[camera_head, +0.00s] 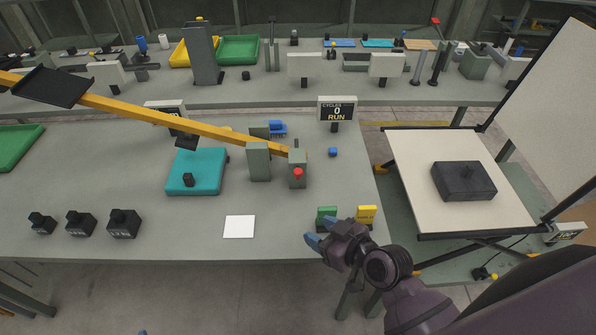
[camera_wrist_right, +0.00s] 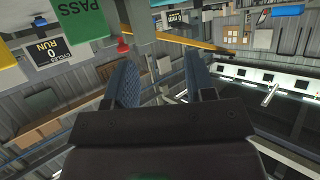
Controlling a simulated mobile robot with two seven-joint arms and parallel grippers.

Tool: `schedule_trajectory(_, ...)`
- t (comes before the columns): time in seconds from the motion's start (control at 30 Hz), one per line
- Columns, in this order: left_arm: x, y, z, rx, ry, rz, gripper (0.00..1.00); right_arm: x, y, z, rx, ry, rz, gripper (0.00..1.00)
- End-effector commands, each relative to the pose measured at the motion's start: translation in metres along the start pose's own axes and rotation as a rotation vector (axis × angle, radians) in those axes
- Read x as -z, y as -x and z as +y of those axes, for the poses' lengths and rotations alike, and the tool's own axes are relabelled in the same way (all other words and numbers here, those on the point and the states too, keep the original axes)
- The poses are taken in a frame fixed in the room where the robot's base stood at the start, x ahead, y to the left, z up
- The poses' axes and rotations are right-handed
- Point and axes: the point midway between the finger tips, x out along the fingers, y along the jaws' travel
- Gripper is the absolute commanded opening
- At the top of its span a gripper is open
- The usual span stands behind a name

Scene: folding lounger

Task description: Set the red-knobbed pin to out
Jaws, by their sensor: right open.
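The red-knobbed pin (camera_head: 298,173) sits on the front of a grey post (camera_head: 297,160) at the right end of a long yellow beam (camera_head: 200,126). Its red knob also shows in the right wrist view (camera_wrist_right: 123,46). How far the pin is drawn out is too small to tell. My right gripper (camera_head: 315,238) is open and empty near the table's front edge, in front of and apart from the knob. Its blue fingers are spread in the right wrist view (camera_wrist_right: 161,75). Only a small blue tip at the bottom edge (camera_head: 142,333) may be my left gripper.
A green PASS block (camera_head: 327,214) and a yellow block (camera_head: 367,214) stand close to my right gripper. A counter sign (camera_head: 337,108) reads 0 RUN. A teal box (camera_head: 196,171) and white card (camera_head: 239,227) lie left. A white-panelled lounger (camera_head: 420,160) stands right.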

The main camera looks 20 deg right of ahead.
Motion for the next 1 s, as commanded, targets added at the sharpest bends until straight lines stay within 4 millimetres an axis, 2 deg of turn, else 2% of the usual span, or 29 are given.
schedule_trajectory(0.1, 0.0, 0.0, 0.0, 0.0, 0.0, 0.0, 0.56, 0.013, -0.022, 0.006, -0.04, 0.001, 0.152, 0.5)
schedule_trajectory(0.33, 0.001, -0.001, 0.0, 0.0, -0.001, 0.003, 0.56, 0.025, -0.049, 0.032, -0.213, -0.024, 0.351, 0.5)
schedule_trajectory(0.5, 0.003, -0.002, 0.0, -0.001, -0.001, 0.006, 0.56, 0.023, -0.057, 0.046, -0.316, -0.04, 0.397, 0.5)
schedule_trajectory(0.77, 0.005, -0.003, 0.0, -0.002, -0.002, 0.01, 0.56, 0.024, -0.065, 0.054, -0.358, -0.047, 0.409, 0.5)
schedule_trajectory(1.0, 0.006, -0.002, 0.0, -0.002, -0.001, 0.01, 0.56, 0.037, -0.093, 0.065, -0.355, -0.046, 0.409, 0.5)
